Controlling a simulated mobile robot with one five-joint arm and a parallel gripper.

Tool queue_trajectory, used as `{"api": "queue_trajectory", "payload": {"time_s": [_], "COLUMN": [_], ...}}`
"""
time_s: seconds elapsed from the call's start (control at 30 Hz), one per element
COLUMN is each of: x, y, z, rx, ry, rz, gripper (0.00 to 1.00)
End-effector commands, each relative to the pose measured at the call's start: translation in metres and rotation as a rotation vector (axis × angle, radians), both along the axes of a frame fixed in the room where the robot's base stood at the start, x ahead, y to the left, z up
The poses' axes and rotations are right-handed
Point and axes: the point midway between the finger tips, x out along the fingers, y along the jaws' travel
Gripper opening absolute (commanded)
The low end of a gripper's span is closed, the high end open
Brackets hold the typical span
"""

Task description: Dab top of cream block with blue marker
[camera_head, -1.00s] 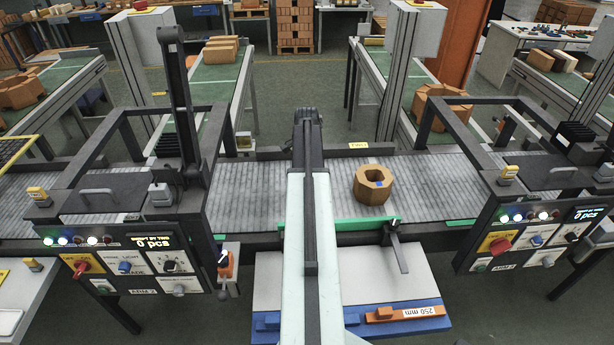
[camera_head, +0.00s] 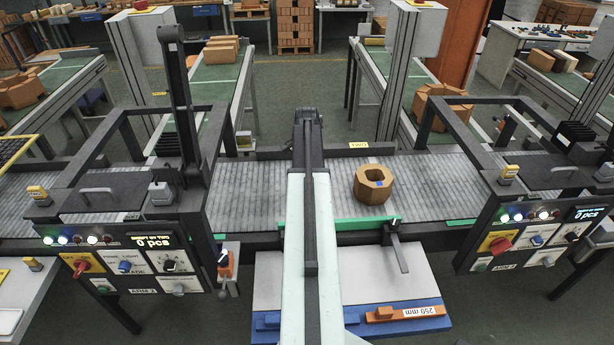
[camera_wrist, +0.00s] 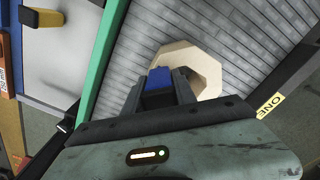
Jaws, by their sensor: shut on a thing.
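The cream block (camera_wrist: 205,62) is a pale eight-sided piece on the grey slatted conveyor in the wrist view. My gripper (camera_wrist: 161,90) covers its lower left part. My gripper is shut on the blue marker (camera_wrist: 158,77), whose blue end shows between the dark fingers and overlaps the block in the picture. I cannot tell whether the marker touches the block. No blue mark shows on the visible part of its top. In the head view my arm hides the gripper and the cream block.
A brown eight-sided ring block (camera_head: 374,186) with a small blue patch sits on the conveyor (camera_head: 440,180), right of my arm. Control boxes with dark frames stand at both sides. A white-and-blue tray (camera_head: 390,280) with an orange "250 mm" piece (camera_head: 405,314) lies in front.

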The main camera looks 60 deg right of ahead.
Motion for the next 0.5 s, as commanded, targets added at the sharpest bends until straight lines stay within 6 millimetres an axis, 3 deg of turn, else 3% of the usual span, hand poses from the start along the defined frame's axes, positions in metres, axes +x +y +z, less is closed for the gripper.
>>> {"api": "queue_trajectory", "payload": {"time_s": [0.23,0.5], "x": [0.0,0.0], "y": [0.0,0.0], "z": [0.003,0.029], "rx": [0.001,0.0], "ry": [0.001,0.0], "rz": [0.0,0.0], "gripper": [0.07,0.07]}}
